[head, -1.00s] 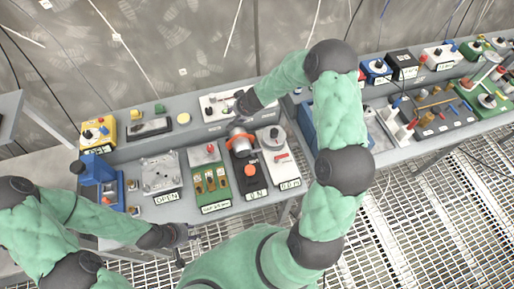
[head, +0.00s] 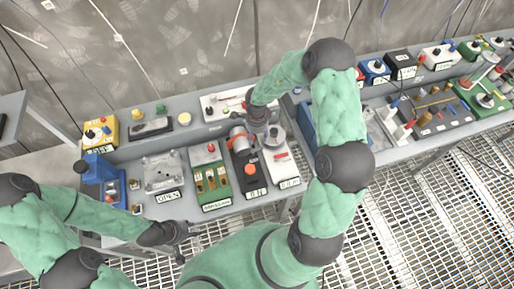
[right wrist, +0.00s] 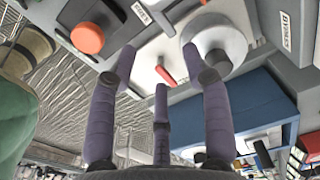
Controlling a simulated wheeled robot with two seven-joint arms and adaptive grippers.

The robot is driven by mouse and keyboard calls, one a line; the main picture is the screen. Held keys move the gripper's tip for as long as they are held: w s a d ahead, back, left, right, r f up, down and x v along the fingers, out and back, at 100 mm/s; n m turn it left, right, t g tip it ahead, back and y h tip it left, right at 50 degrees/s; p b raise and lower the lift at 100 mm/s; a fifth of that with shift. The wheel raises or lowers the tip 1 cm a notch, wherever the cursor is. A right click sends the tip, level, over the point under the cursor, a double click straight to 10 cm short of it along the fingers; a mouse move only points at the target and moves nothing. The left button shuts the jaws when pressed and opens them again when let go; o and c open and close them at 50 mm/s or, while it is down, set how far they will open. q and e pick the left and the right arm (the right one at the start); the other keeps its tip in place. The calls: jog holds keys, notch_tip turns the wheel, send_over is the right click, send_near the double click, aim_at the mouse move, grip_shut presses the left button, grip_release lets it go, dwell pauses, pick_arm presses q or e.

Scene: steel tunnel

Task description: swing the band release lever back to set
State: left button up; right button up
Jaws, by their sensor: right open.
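A black unit (head: 255,190) with an orange band (head: 237,142) and an orange knob (head: 250,169) stands on the bench. Right of it is a white unit (head: 284,178) with a red lever (head: 280,156) and a round grey part at its back; the lever also shows in the right wrist view (right wrist: 165,75). I cannot tell for sure which part is the band release lever. My right gripper (head: 268,137) is open and empty over the back of these units; its fingers (right wrist: 158,58) spread around the view of the red lever. My left gripper (head: 190,236) is low, off the bench's front edge, its fingers unclear.
A green unit (head: 212,183), a clear plate marked OPEN (head: 163,172) and a blue press (head: 97,170) stand to the left. A blue box (right wrist: 245,101) lies to the right of the white unit. A second bench (head: 425,138) with tools is further right.

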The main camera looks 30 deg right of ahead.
aim_at(257, 150)
notch_tip(257, 150, down, 10)
jog(key=shift+f+b, duration=0.25)
jog(key=shift+b, duration=0.85)
